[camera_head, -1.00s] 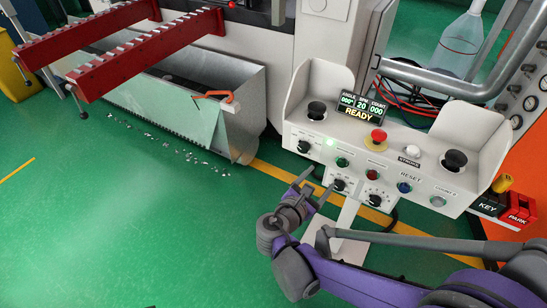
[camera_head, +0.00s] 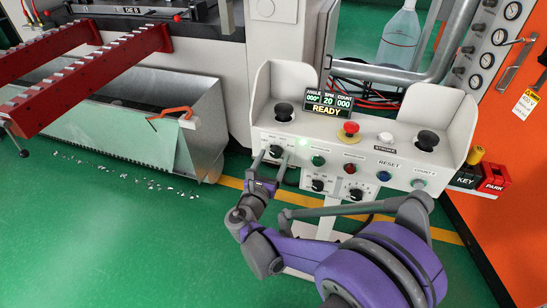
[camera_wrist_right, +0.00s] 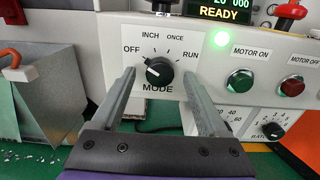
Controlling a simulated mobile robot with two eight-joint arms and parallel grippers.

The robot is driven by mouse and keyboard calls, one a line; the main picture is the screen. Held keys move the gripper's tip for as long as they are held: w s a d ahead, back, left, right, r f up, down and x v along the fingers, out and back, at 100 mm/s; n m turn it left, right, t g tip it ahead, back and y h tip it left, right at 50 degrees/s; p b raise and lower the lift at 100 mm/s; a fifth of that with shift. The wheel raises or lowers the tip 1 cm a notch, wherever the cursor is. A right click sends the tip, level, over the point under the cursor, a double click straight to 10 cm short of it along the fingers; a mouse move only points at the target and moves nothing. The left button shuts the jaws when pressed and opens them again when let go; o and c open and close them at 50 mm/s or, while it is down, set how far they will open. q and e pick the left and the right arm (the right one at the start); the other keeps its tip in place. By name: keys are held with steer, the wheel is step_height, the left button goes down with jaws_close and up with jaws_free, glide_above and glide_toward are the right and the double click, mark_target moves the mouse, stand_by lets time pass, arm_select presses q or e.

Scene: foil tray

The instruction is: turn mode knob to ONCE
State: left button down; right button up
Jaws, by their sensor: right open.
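The mode knob (camera_wrist_right: 159,71) is a round black knob on the panel's left side, above the word MODE. OFF, INCH, ONCE and RUN are printed around it, and its white mark points up-left, toward OFF. The knob also shows in the head view (camera_head: 274,151). My right gripper (camera_head: 270,160) is open in front of it. In the right wrist view the fingers (camera_wrist_right: 159,76) stand left and right of the knob, with a gap on each side. I see no contact. My left gripper is not in view.
The white control console (camera_head: 460,133) carries a READY display (camera_head: 328,103), a red mushroom button (camera_head: 349,129) and black buttons on both sides. Two lower dials (camera_head: 354,194) sit close to my right arm. A metal bin (camera_head: 203,125) stands left.

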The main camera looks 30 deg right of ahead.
steer(key=shift+w+d, duration=0.5)
steer(key=shift+d, duration=0.05)
jaws_close()
